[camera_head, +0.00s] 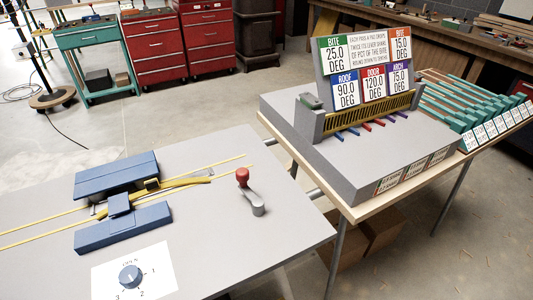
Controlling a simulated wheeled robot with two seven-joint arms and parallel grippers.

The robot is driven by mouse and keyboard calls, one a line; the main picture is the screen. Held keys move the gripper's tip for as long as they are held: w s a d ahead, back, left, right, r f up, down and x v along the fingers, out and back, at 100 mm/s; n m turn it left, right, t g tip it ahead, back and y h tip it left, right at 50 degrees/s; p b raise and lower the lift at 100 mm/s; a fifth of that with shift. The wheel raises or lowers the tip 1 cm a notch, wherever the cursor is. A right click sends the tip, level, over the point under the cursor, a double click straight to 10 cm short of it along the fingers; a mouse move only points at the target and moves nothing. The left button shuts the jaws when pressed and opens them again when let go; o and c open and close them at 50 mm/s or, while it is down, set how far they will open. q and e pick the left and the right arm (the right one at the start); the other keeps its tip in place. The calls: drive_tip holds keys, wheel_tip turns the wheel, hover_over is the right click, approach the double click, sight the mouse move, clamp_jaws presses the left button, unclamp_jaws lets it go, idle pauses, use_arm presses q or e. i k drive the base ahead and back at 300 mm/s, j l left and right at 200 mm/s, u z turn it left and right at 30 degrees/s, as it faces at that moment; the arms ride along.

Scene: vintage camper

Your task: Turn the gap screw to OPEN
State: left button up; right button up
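The gap screw appears to be the round blue knob (130,276) on a white dial card (105,288) at the near edge of the grey table. The card shows the marks 1, 2 and 3 around the knob, and a small word at its top that looks like OPEN. The knob's pointer is too small to read, so I cannot tell which mark it faces. Neither of my grippers is in view, and nothing touches the knob.
Behind the knob stand blue blocks (120,235) with yellow rods (215,170) running through. A red-topped crank (243,177) stands to the right. Another table holds a sign board (365,70) and a row of teal-handled levers (470,110). The grey tabletop (230,245) right of the card is clear.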

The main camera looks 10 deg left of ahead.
sight(130, 276)
drive_tip(key=u, duration=1.35)
drive_tip(key=l+u, duration=0.15)
drive_tip(key=u, duration=0.15)
drive_tip(key=k+l+u, duration=0.1)
drive_tip(key=u, duration=0.2)
